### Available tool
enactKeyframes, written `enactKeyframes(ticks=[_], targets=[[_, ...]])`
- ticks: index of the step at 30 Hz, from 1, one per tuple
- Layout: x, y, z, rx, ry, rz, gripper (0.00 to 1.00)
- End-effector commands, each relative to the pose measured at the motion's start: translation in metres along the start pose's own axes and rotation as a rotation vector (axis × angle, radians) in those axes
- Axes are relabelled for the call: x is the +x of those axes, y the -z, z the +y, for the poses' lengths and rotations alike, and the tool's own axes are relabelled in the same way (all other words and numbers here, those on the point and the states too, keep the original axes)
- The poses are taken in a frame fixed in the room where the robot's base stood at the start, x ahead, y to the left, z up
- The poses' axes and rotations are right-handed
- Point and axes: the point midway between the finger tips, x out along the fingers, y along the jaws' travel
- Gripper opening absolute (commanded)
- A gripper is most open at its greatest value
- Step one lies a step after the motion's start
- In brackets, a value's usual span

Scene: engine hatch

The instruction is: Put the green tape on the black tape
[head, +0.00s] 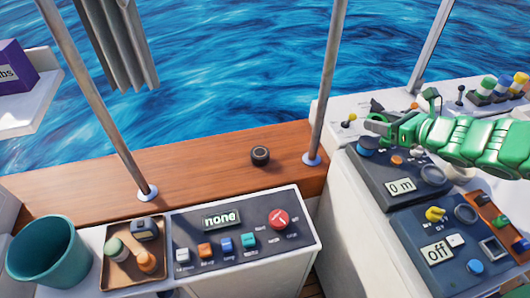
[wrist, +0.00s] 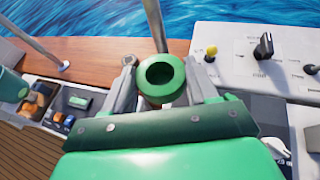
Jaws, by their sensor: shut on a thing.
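The black tape (head: 260,155) lies flat on the brown wooden ledge (head: 210,172), left of a metal post's foot. My gripper (head: 378,124) is over the right-hand console, to the right of the black tape and apart from it. In the wrist view my gripper (wrist: 162,82) is shut on the green tape (wrist: 160,76), a thick ring held between the two grey fingers. In the head view the green tape is hard to tell from my green gripper.
Metal posts (head: 325,85) rise from the ledge on both sides of the black tape. A teal cup (head: 48,255), a brown tray (head: 118,280) and a button panel (head: 235,235) stand in front. Consoles with knobs (head: 400,187) fill the right. Water lies beyond the ledge.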

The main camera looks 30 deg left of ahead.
Motion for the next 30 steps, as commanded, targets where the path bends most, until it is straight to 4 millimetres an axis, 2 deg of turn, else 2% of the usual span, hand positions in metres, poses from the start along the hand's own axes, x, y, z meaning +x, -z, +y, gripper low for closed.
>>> enactKeyframes(ticks=[3, 15, 24, 30], targets=[[0.024, -0.01, 0.022, -0.024, -0.051, 0.001, 0.28], [0.091, -0.038, 0.101, -0.096, -0.208, 0.0, 0.28], [0.131, -0.054, 0.166, -0.151, -0.318, -0.002, 0.28], [0.147, -0.061, 0.199, -0.176, -0.37, -0.003, 0.28]])
